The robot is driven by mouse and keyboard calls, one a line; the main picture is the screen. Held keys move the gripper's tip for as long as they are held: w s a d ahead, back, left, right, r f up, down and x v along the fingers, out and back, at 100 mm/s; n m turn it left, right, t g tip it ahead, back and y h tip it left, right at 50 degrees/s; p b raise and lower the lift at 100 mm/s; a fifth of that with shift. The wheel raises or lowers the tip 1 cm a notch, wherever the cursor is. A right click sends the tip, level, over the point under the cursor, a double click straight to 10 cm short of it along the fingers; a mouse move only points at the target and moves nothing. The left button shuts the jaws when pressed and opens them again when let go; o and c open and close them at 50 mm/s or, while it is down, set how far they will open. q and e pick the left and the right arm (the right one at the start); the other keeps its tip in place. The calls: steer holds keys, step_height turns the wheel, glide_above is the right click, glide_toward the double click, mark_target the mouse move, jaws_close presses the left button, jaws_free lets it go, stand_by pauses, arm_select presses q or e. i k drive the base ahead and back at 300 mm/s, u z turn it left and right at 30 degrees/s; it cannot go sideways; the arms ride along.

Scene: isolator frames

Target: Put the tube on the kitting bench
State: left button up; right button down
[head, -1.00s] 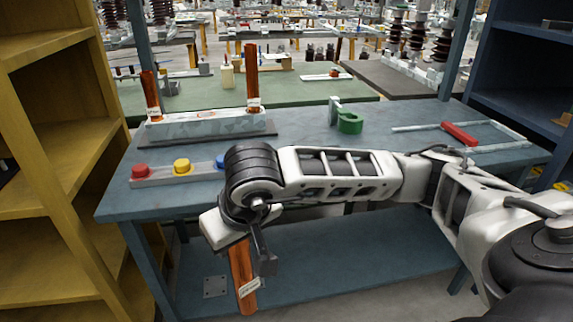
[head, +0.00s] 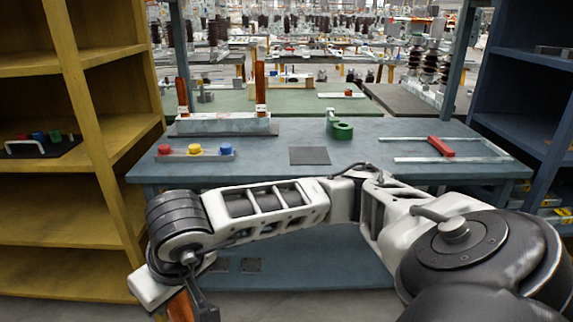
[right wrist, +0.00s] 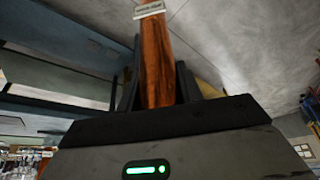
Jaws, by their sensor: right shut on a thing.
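My right gripper (right wrist: 156,78) is shut on an orange-brown tube (right wrist: 153,55) with a white label band, seen in the right wrist view. In the head view the same tube (head: 180,306) hangs below my right wrist at the lower left, cut off by the picture's bottom edge. The blue bench (head: 370,155) stands in front of me, and the held tube is apart from it, on my side of its front edge. Two similar tubes stand upright in a grey rack (head: 222,123) at the bench's back left. My left gripper is not in view.
A strip with red, yellow and blue buttons (head: 195,153), a dark grey square (head: 309,156), a green part (head: 341,130) and a grey frame with a red bar (head: 440,146) occupy the bench top. Yellow shelves (head: 80,180) stand left, blue shelves (head: 525,110) right.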

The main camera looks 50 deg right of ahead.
mark_target(309, 155)
steer(key=u, duration=0.2)
steer(key=k, duration=0.25)
steer(key=z, duration=0.95)
steer(key=i, duration=0.65)
steer(key=z, duration=0.55)
